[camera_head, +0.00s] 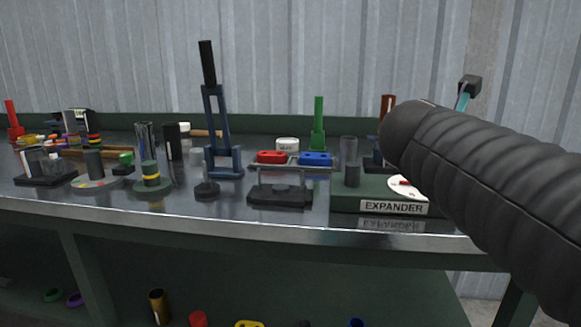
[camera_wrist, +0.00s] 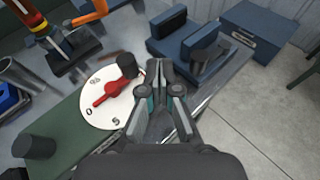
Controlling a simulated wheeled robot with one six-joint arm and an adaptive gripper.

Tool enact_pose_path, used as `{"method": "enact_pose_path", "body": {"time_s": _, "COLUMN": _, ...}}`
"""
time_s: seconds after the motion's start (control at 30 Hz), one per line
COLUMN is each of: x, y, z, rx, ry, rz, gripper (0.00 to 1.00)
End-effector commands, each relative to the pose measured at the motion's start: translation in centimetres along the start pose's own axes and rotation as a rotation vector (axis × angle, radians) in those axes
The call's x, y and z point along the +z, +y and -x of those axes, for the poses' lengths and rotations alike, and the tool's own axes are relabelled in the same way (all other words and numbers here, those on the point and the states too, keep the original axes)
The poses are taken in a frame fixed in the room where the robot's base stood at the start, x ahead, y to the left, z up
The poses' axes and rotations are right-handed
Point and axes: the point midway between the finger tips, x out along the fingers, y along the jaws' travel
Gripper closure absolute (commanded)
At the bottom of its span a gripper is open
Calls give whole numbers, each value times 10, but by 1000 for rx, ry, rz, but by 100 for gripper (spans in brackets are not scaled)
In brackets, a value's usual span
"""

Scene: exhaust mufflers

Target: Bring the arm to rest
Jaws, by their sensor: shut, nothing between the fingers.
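My gripper (camera_wrist: 161,68) is in the middle of the wrist view, with its fingers together and nothing between them. It is over the bench's edge area, just right of the white dial (camera_wrist: 90,113) with a red pointer (camera_wrist: 118,91). I cannot tell its height above them. In the head view my arm, in a black ribbed sleeve, crosses the right side and hides part of the bench. The fingers are not clearly visible there. The expander (camera_head: 385,207), a green base with a label, stands left of the arm, and its dial (camera_head: 408,189) is partly hidden.
A dark blue vise-like block (camera_wrist: 172,24) is ahead of my gripper. A blue cabinet (camera_wrist: 258,30) stands beyond, with open floor (camera_wrist: 265,110) at right. The metal bench (camera_head: 120,206) holds a red block (camera_head: 271,157), a blue block (camera_head: 315,158) and a tall blue stand (camera_head: 219,125).

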Motion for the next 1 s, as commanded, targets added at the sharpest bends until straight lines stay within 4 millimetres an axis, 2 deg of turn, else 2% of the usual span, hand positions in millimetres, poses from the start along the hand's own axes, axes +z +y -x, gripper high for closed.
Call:
{"method": "enact_pose_path", "body": {"time_s": 0.37, "x": -53, "y": -16, "z": 4, "rx": -6, "ry": 152, "rz": -335, "gripper": 100}}
{"method": "enact_pose_path", "body": {"time_s": 0.57, "x": -98, "y": -26, "z": 14, "rx": -41, "ry": 280, "rz": -624, "gripper": 100}}
{"method": "enact_pose_path", "body": {"time_s": 0.77, "x": -170, "y": -40, "z": 35, "rx": -167, "ry": 480, "rz": -1099, "gripper": 100}}
{"method": "enact_pose_path", "body": {"time_s": 1.0, "x": -259, "y": -52, "z": 74, "rx": -486, "ry": 700, "rz": -1731, "gripper": 100}}
